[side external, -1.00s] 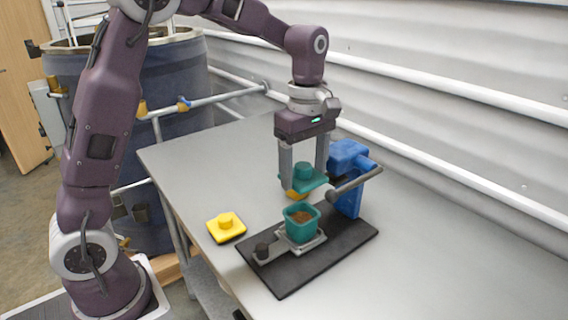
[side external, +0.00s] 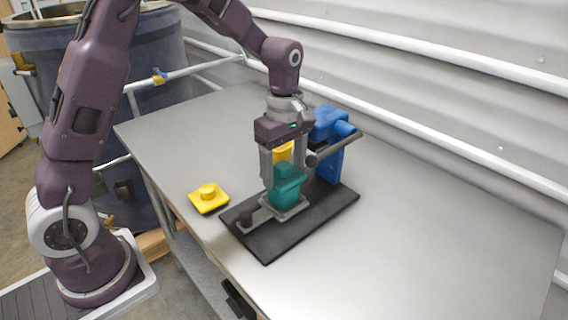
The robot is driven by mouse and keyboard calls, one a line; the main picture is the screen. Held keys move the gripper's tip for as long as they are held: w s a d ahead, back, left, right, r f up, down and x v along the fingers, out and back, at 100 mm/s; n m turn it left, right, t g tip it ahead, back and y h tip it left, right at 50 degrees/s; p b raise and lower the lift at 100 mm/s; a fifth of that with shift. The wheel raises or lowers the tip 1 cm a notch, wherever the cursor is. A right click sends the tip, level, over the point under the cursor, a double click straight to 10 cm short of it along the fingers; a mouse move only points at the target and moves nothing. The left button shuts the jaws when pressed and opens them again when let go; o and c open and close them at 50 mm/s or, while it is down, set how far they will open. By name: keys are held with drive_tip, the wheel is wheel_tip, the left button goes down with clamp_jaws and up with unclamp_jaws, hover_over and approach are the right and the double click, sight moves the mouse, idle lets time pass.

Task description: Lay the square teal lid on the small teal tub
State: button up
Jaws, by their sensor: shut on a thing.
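The square teal lid (side external: 289,174) with its knob is between the fingers of my gripper (side external: 286,168), which is shut on it. The small teal tub (side external: 287,193) stands directly under the lid, on a light metal plate on the black base. The lid covers the tub's opening, so its brown contents are hidden. The lid looks at or very near the rim; I cannot tell whether it rests fully on it.
A blue upright (side external: 330,150) with a grey bar (side external: 330,148) stands close behind and right of my gripper. A yellow lid (side external: 208,198) lies left of the black base (side external: 268,245). A yellow thing (side external: 284,151) shows behind the fingers. The table's right side is clear.

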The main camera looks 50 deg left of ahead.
idle(0.3)
drive_tip(key=o, duration=1.4)
drive_tip(key=shift+c, duration=0.2)
drive_tip(key=shift+r, duration=0.1)
wheel_tip(320, 180, up, 8)
drive_tip(key=shift+f, duration=0.25)
